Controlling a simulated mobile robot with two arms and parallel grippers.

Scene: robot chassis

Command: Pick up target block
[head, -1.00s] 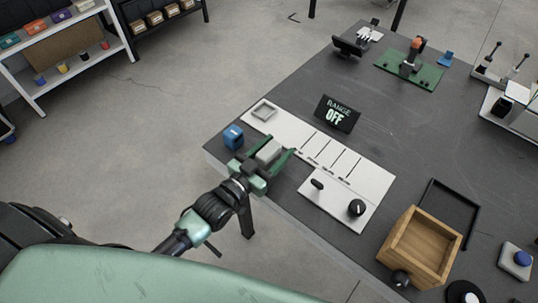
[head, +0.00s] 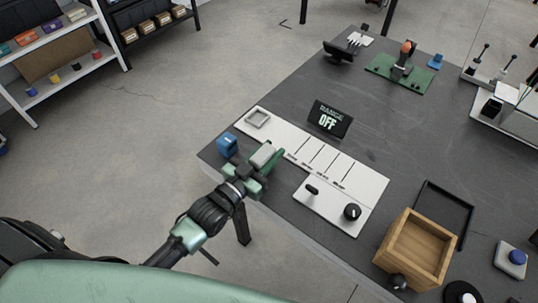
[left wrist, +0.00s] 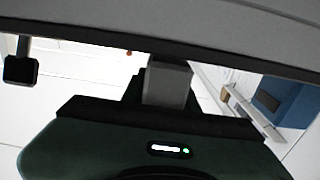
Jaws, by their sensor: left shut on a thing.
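A light grey block (head: 262,155) is at the near left end of the white panel. My left gripper (head: 268,162) is shut on it, with a green finger on its right side. In the left wrist view the grey block (left wrist: 166,86) shows between dark gripper parts, partly hidden. I cannot tell whether it is clear of the panel. My right gripper is not in view.
A blue block (head: 227,145) stands just left of the gripper, near the table edge. The white panel (head: 365,190) has a square frame (head: 258,118), slots and a knob. Behind it is an "OFF" sign (head: 330,118). A wooden box (head: 412,245) stands to the right.

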